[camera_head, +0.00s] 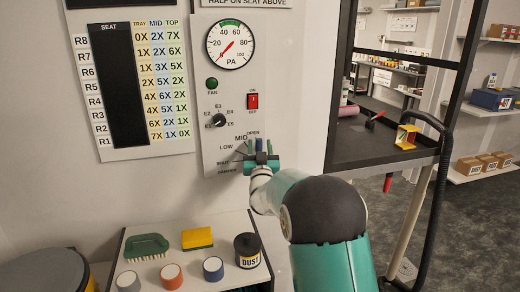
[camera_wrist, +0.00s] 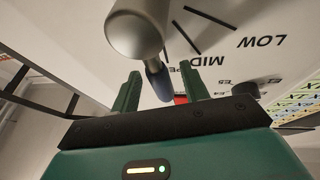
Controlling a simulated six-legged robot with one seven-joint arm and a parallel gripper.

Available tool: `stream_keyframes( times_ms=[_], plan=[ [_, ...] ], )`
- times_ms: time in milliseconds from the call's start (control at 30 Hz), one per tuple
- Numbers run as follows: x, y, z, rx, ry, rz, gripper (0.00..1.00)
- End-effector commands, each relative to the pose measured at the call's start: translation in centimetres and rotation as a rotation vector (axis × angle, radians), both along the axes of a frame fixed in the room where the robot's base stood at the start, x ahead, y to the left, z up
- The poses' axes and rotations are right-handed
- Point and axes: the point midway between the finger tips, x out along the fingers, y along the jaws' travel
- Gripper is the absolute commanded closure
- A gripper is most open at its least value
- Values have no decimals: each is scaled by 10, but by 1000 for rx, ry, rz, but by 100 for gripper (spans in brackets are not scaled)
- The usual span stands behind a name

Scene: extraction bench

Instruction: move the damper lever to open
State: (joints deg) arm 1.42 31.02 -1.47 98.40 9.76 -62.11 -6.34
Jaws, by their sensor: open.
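The damper lever shows in the wrist view as a round grey metal end close to the camera, with a dark blue grip (camera_wrist: 158,82) beyond it. The blue grip lies by the OPEN lettering, which it partly hides; MID and LOW lie to the right in that view. My gripper (camera_wrist: 161,90) is open, with one green finger on each side of the blue grip; I cannot tell whether either touches it. In the head view my gripper (camera_head: 261,148) is at the damper scale, just below OPEN, and hides much of the lever.
Above the damper on the panel are a selector knob (camera_head: 218,120), a red switch (camera_head: 252,101), a green fan lamp (camera_head: 212,83) and a pressure gauge (camera_head: 231,45). A small table below holds a brush (camera_head: 146,246), a sponge (camera_head: 197,238) and a dust jar (camera_head: 247,251). A dark-framed bench (camera_head: 375,140) stands right.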

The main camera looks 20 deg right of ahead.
Motion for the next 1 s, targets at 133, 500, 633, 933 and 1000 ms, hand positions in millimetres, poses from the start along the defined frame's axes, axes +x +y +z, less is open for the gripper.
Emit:
stream_keyframes(
  times_ms=[133, 500, 633, 933, 1000],
  plan=[
    [-5, 2, -2, 0, 0, 1, 55],
    [-69, 15, -28, 0, 1, 1, 55],
    [-94, 20, -39, 0, 2, 2, 55],
    [-125, 26, -52, 0, 1, 0, 55],
    [-126, 26, -53, 0, 1, 0, 55]
  ],
)
